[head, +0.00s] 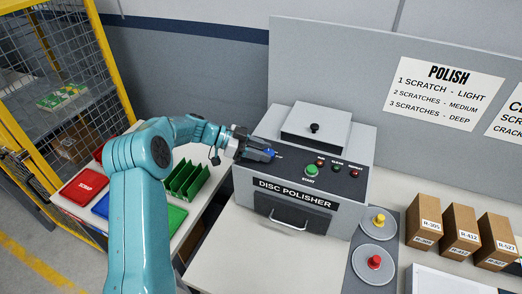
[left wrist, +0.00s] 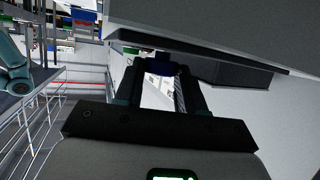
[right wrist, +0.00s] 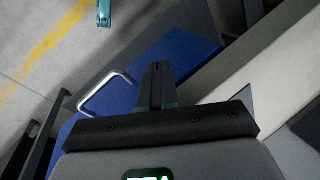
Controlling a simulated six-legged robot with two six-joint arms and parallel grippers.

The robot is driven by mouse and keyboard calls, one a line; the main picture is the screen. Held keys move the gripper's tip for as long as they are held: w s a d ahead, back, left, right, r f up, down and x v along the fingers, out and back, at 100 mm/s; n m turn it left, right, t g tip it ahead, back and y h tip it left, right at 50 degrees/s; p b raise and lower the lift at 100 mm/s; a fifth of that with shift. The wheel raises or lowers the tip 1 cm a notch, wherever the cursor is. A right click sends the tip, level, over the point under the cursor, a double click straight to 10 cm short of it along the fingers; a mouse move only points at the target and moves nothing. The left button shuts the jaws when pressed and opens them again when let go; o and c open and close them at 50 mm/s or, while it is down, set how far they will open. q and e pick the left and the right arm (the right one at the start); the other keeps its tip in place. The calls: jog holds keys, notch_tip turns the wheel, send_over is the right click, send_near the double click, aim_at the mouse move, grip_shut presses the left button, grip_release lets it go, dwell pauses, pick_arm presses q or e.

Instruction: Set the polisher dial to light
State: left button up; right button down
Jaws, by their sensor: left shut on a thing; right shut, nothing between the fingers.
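The grey disc polisher (head: 342,224) stands on the bench, with a dark sloped control panel. My left gripper (head: 262,153) reaches over the left part of that panel and is shut on the blue dial (head: 271,152). The blue dial also shows between the fingertips in the left wrist view (left wrist: 161,68). A small pale tip shows at the dial's right side, but the gripper hides most of the dial and its markings cannot be read. My right gripper (right wrist: 158,85) is shut and empty, away from the polisher, above a blue surface with a metal handle.
A green START button (head: 311,170) and several small lamps sit right of the dial. A lid (head: 316,128) with a black knob tops the polisher. A POLISH sign (head: 446,92) lists one scratch as light. Two discs (head: 374,263), boxes (head: 424,220) and coloured trays (head: 85,185) flank it.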

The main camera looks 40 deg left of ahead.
pick_arm(q)
jog(key=shift+r, duration=0.15)
jog(key=o, duration=1)
jog(key=shift+d, duration=0.1)
jog(key=shift+o, duration=0.2)
jog(key=shift+s+a, duration=0.1)
jog(key=shift+a, duration=0.15)
jog(key=b+v, duration=0.3)
jog(key=v, duration=1.2)
jog(key=shift+s+a+r, duration=0.2)
jog(key=shift+s+r, duration=0.05)
